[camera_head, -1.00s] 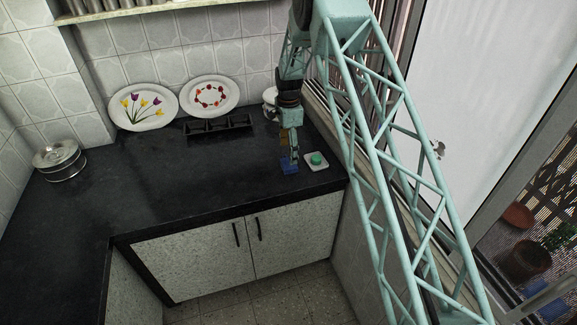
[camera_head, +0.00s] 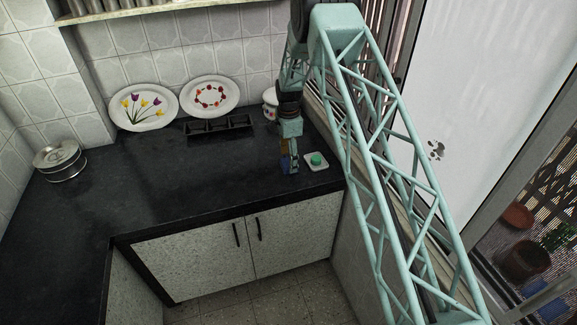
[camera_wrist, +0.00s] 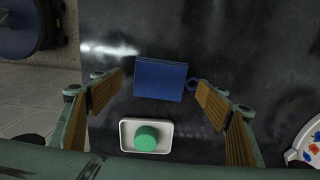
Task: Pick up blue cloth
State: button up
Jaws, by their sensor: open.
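The blue cloth (camera_wrist: 160,79) is a flat, folded dark-blue square on the black counter. In the wrist view it lies between the open fingers of my gripper (camera_wrist: 160,83), with a small dark-blue loop at its right edge. In the head view my gripper (camera_head: 290,165) points down over the cloth near the counter's right front corner and mostly hides it. The fingers are apart and hold nothing. I cannot tell the exact height above the cloth.
A white dish (camera_wrist: 125,141) with a green round piece (camera_wrist: 145,138) sits close to the cloth. Behind are a black rack (camera_head: 218,126), two decorated plates (camera_head: 143,106) and a white pot (camera_head: 270,103). Steel containers (camera_head: 60,160) stand far left. The counter's middle is clear.

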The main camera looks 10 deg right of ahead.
jog(key=shift+f, duration=0.7)
jog(key=shift+c, duration=0.5)
jog(key=c, duration=0.9)
